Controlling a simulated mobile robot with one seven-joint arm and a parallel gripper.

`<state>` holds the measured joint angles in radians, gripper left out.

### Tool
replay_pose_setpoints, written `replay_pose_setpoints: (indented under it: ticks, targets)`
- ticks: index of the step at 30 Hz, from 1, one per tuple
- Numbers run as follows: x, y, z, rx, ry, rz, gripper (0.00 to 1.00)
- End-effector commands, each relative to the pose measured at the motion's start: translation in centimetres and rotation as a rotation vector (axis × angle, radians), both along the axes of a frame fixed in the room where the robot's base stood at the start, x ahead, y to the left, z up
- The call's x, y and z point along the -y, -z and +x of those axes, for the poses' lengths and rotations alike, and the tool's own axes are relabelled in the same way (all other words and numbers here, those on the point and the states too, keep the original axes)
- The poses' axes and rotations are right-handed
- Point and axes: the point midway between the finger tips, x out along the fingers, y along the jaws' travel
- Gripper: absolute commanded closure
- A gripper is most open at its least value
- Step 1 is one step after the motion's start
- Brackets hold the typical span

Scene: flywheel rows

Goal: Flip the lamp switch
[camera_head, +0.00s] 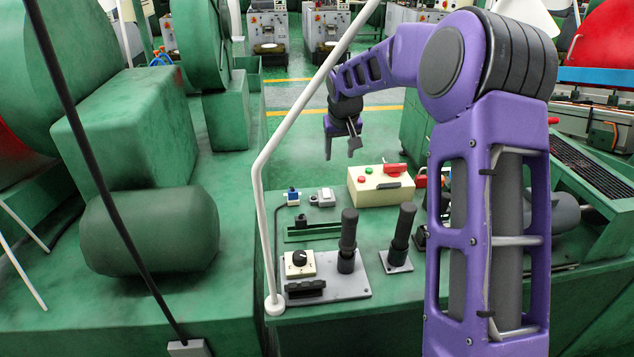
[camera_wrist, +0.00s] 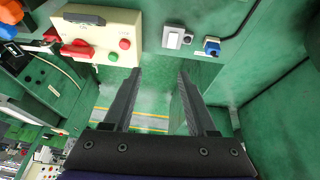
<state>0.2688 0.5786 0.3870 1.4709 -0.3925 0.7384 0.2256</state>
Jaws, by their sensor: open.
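No switch is visibly labelled as the lamp's. Two small switches sit side by side on the green machine top: a blue one (camera_head: 292,196) and a grey-white one (camera_head: 323,197). In the wrist view the grey-white switch (camera_wrist: 177,38) and the blue switch (camera_wrist: 211,46) lie at the upper right, beyond the fingertips. A black rotary knob on a cream plate (camera_head: 300,263) is nearer the front. My gripper (camera_head: 341,154) is open and empty, above the far side of the machine top. Its two fingers (camera_wrist: 160,74) are apart with nothing between them.
A cream control box (camera_head: 380,187) with a red handle and red and green buttons stands right of the switches. Two black levers (camera_head: 348,240) (camera_head: 401,236) rise nearer the front. A bent white pole (camera_head: 263,230) stands at the left edge. The floor lies beyond.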

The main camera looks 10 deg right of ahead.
Motion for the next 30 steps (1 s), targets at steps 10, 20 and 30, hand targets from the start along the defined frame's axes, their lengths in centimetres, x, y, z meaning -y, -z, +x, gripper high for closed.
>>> replay_pose_setpoints:
  ticks: [10, 20, 30]
  targets:
    - [-1.6, 2.3, 0.6, -0.027, 0.021, 0.063, 0.43]
    - [-1.7, 8.9, 3.3, -0.026, 0.019, 0.061, 0.43]
    - [-1.6, 14.7, 5.8, -0.024, 0.019, 0.06, 0.43]
